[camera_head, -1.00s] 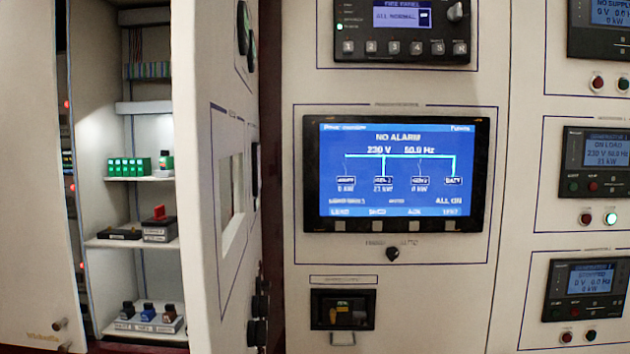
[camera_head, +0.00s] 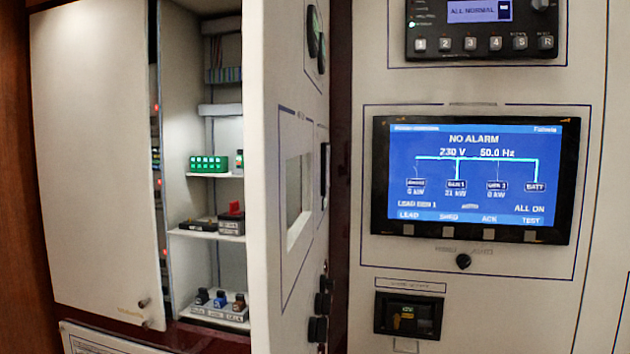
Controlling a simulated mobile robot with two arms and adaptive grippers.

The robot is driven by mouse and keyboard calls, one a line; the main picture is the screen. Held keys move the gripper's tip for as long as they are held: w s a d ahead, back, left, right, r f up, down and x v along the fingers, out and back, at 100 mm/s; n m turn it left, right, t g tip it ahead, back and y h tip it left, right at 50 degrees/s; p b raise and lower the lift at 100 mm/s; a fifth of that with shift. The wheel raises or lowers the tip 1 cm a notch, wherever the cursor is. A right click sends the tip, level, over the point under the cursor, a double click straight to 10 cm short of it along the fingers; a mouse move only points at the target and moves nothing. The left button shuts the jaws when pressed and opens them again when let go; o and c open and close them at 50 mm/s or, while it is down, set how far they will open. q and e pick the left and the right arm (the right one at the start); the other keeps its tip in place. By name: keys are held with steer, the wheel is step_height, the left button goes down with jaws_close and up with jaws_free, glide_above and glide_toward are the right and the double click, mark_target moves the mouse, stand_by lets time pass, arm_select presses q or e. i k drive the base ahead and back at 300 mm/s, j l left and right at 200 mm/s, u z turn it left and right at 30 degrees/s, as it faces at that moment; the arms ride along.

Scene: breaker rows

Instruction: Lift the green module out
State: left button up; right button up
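A green module block (camera_head: 208,164) with several pale marks on its front sits on the upper shelf (camera_head: 214,175) of the open cabinet, left of centre. I cannot tell which of the two is the task's module. Neither of my grippers shows in the head view.
The middle shelf holds a red-topped dark block (camera_head: 232,220). Several small devices (camera_head: 220,300) sit below. A blue screen (camera_head: 470,175) is on the right.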

mark_target(239, 159)
steer(key=j+z, duration=0.2)
steer(key=z, duration=0.45)
steer(key=j+z, duration=0.2)
steer(key=j, duration=0.25)
steer(key=k+j+z, duration=0.2)
steer(key=j, duration=0.2)
steer(key=j+z, duration=0.2)
steer(key=j, duration=0.25)
steer(key=k+j+z, duration=0.25)
steer(key=j, duration=0.15)
steer(key=i, duration=0.1)
